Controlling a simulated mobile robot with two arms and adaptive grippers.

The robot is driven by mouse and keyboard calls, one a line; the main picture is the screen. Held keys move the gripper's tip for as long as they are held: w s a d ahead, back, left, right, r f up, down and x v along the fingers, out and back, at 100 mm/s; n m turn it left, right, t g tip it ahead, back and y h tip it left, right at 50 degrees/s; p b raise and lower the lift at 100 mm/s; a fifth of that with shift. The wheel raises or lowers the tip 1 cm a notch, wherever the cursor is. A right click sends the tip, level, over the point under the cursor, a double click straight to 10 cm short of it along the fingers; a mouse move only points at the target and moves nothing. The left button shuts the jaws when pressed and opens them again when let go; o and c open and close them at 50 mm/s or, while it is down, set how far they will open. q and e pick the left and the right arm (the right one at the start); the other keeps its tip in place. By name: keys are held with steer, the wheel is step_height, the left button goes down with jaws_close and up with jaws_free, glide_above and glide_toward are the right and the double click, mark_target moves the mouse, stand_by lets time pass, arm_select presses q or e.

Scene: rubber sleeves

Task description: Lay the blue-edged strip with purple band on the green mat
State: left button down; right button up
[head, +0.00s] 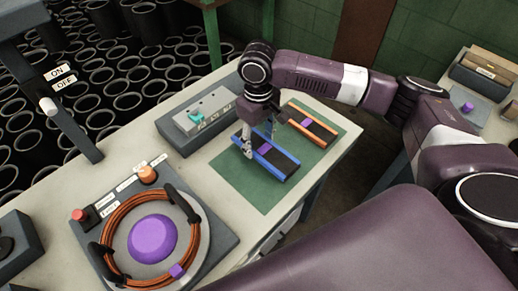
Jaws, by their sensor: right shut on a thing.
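The blue-edged strip with a purple band (281,163) is dark on top, at the middle of the head view. It lies on or just above the green mat (256,188); I cannot tell whether it touches. My right gripper (259,144) is shut on the far left end of this strip, pointing down over the mat. An orange-edged strip, also with a purple band (305,122), lies on the mat to the right, apart from the blue one. My left gripper is not in view.
A grey box with a teal part (196,119) stands left of the mat. Nearer is a fixture with an orange cable ring around a purple dome (152,238), beside red and orange knobs. Black sleeves (127,100) stand beyond the table. The mat's near left part is clear.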

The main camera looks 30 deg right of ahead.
mark_target(259, 152)
steer(key=shift+f, duration=0.3)
step_height(259, 152, down, 4)
steer(key=shift+f, duration=0.15)
steer(key=o, duration=1)
steer(key=shift+c, duration=0.2)
